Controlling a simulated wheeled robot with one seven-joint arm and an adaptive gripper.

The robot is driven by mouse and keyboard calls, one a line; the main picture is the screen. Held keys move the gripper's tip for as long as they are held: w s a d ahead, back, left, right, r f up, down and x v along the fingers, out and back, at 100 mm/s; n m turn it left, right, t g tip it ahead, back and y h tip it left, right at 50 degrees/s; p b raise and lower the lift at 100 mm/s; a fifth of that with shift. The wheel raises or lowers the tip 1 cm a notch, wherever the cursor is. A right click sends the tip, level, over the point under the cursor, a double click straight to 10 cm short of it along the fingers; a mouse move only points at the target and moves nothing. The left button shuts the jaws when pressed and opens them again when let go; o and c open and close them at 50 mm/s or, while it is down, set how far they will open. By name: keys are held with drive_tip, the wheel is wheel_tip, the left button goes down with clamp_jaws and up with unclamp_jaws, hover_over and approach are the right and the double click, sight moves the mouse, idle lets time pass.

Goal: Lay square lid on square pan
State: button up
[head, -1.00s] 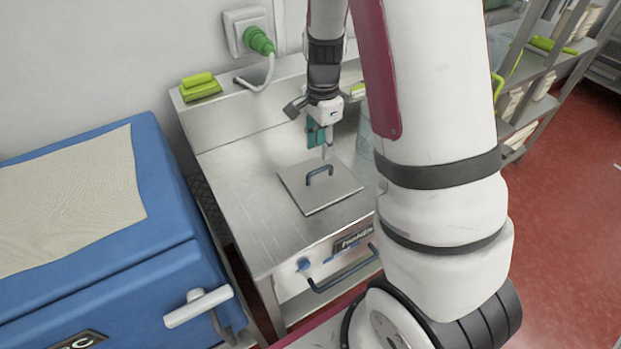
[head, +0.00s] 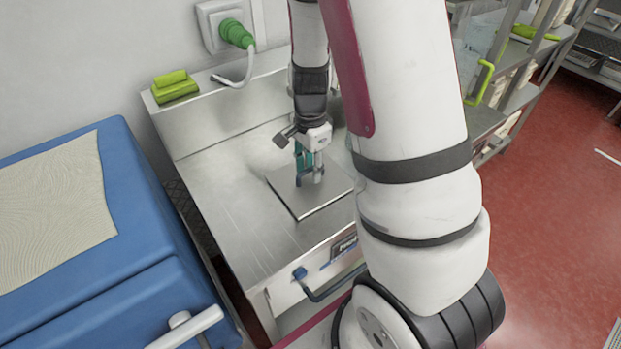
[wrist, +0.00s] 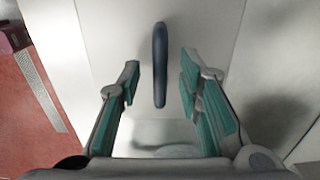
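The square lid (head: 322,204) is a flat metal plate lying on the steel counter unit. Its dark bar handle stands up in the middle and shows in the wrist view (wrist: 160,65). My gripper (head: 309,178) points down over the lid at the handle. In the wrist view my gripper (wrist: 158,85) is open, its teal-padded fingers on either side of the handle with gaps to both sides. I cannot make out the square pan in these frames.
The steel counter (head: 225,200) is bare left of the lid. A blue appliance (head: 130,220) with a beige mat stands at left. A green sponge-like item (head: 175,87) sits on the back ledge, near a green plug (head: 236,35). Shelves (head: 510,90) stand at right.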

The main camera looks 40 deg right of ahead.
sight(311, 168)
clamp_jaws()
wheel_tip(311, 168, up, 3)
drive_tip(key=shift+f+p, duration=0.1)
drive_tip(key=shift+p, duration=1)
drive_tip(key=shift+r+p, duration=0.75)
drive_tip(key=shift+r, duration=0.4)
